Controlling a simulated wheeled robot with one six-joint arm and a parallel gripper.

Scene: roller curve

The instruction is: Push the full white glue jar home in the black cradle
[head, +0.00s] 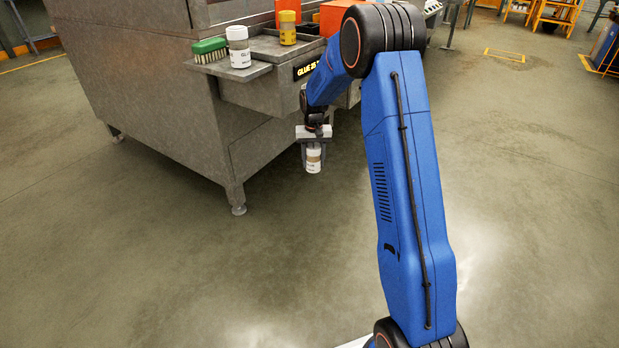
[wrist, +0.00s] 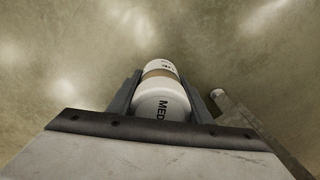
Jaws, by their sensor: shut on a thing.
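My gripper (head: 313,150) hangs in the air over open floor, in front of the grey machine. Its two fingers are shut around a white jar (head: 313,161) with a tan band. In the wrist view the held jar (wrist: 160,103) lies between the fingers, with black letters "MED" on its near white end. Another white jar (head: 239,52) stands upright on a grey shelf (head: 262,69) on the machine, apart from my gripper. I cannot tell which jar is full. I cannot make out the black cradle in either view.
A green brush (head: 209,46) lies left of the standing white jar. A yellow jar (head: 287,30) and orange boxes (head: 335,14) are farther back. A black sign reading "GLUE 25" (head: 307,67) is on the machine's side. The floor (head: 200,285) in front is clear.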

